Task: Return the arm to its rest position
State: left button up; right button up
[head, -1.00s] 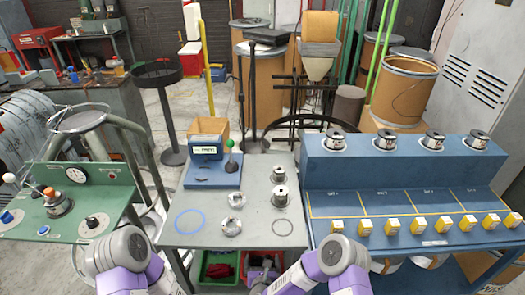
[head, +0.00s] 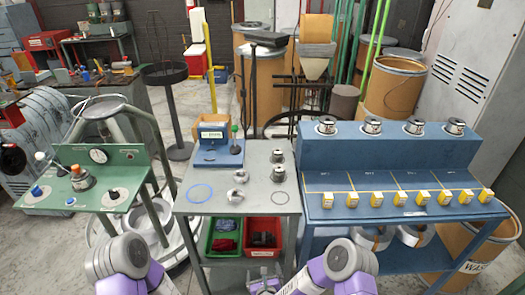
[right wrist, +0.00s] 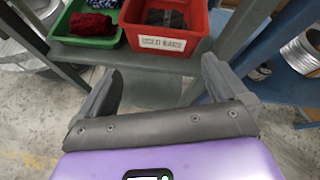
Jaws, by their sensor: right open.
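My right arm (head: 340,262) comes in at the bottom of the head view, bent in front of the grey table. Its gripper (head: 264,287) is partly cut off by the bottom edge. In the right wrist view my right gripper (right wrist: 163,82) is open, with nothing between its fingers, pointing toward the lower shelf and its bins. My left arm (head: 122,258) shows at the lower left, and its gripper is out of view.
A green bin (head: 226,236) and a red bin (head: 263,234) sit below. The green coiler bench (head: 110,180) stands left, the blue rack (head: 345,167) right.

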jog(key=s+d+n+g+y+p, duration=0.1)
jog(key=s+d+n+g+p, duration=0.2)
jog(key=s+n, duration=0.9)
jog(key=s+d+r+n+g+y+p, duration=0.1)
jog(key=s+d+n+g, duration=0.5)
jog(key=n, duration=1.1)
jog(key=s+g+y+p, duration=0.1)
jog(key=s+g+p, duration=0.1)
jog(key=s, duration=0.4)
jog(key=shift+s+n+g, duration=0.2)
jog(key=shift+n+g, duration=0.1)
jog(key=shift+g, duration=0.2)
